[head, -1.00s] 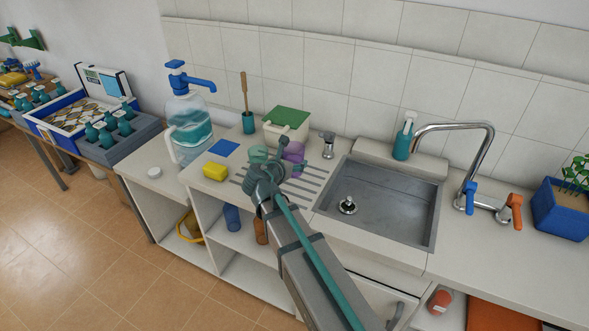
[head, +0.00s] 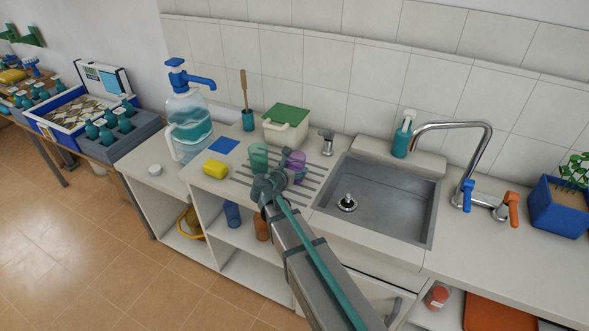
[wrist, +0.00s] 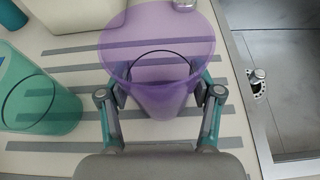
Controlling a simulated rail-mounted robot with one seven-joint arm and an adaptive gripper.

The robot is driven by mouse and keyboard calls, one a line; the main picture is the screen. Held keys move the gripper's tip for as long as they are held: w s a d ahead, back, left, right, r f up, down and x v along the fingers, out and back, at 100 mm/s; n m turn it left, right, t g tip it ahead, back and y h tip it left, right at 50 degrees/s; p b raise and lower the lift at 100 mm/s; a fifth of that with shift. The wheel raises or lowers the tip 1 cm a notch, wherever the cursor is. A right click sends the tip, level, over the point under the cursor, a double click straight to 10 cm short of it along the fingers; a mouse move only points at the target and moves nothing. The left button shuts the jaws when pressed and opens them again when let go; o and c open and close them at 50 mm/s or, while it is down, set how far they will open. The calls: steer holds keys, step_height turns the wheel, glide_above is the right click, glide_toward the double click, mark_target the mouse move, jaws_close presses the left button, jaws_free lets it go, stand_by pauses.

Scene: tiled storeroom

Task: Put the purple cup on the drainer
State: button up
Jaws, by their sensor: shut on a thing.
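The purple cup (head: 297,159) is see-through and looks upright, over the grey strips of the drainer (head: 312,178) to the left of the sink. In the wrist view the purple cup (wrist: 158,45) sits between the fingers of my gripper (wrist: 160,97), which is shut on it. In the head view my gripper (head: 284,177) is partly hidden by my own arm. I cannot tell whether the cup's base touches the drainer. A green cup (head: 258,156) stands on the drainer to the left, apart from the purple one; it also shows in the wrist view (wrist: 42,103).
The sink (head: 385,200) lies to the right, with a tap (head: 487,150) behind it. A cream box with a green lid (head: 285,130) stands behind the cups. A yellow sponge (head: 215,169) and a blue cloth (head: 223,146) lie at the left.

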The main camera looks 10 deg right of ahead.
steer(key=shift+f, duration=0.2)
steer(key=o, duration=1.4)
steer(key=shift+r, duration=0.1)
steer(key=shift+s+r, duration=0.1)
steer(key=shift+r, duration=0.05)
steer(key=b+v, duration=0.3)
steer(key=v, duration=0.9)
steer(key=shift+a, duration=0.1)
